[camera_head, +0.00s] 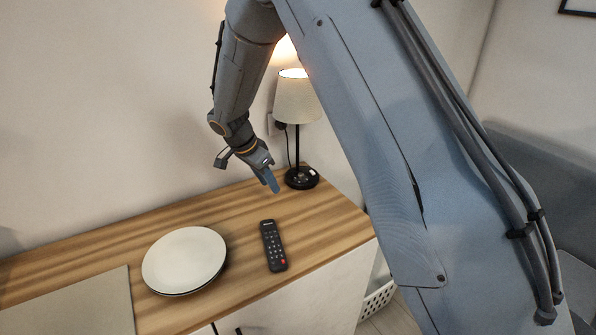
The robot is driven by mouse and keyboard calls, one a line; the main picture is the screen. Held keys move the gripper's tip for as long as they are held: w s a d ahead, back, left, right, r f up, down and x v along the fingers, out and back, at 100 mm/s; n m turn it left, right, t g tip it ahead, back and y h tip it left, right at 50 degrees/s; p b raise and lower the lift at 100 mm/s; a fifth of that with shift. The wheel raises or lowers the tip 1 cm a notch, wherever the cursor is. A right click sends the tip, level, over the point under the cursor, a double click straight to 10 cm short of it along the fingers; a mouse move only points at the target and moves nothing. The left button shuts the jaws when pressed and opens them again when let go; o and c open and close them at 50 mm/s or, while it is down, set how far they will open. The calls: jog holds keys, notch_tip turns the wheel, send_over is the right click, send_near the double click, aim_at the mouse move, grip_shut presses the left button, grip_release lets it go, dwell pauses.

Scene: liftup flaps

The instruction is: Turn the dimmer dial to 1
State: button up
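A table lamp with a lit white shade (297,98) stands at the back right of the wooden cabinet top. Its round black base (302,179) carries small light marks; a dial with numbers is too small to make out. My gripper (272,184) points downward just left of the lamp base, its blue fingertips close to the base's left edge in the picture. I cannot tell whether it touches the base. The fingers overlap from this side, so their opening is hidden.
A black remote (273,246) lies in front of the lamp. A round white plate (184,260) lies left of it, and a grey flat panel (75,305) is at the front left. A wall socket (274,125) is behind the lamp. The wooden top (120,236) is clear at the back left.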

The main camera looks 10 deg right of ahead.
aim_at(301, 174)
jog(key=w+d+p, duration=0.1)
jog(key=d, duration=0.2)
jog(key=w+d+p, duration=0.1)
jog(key=w+d, duration=0.1)
jog(key=d, duration=0.1)
jog(key=w+d+p, duration=0.1)
jog(key=w+d, duration=0.1)
jog(key=d, duration=0.2)
jog(key=shift+w+r, duration=0.1)
jog(key=shift+w, duration=0.15)
jog(key=shift+w+d+p, duration=0.15)
jog(key=shift+d+p, duration=0.1)
jog(key=shift+p, duration=0.2)
jog(key=shift+w+d+f, duration=0.1)
jog(key=shift+f, duration=0.55)
grip_shut()
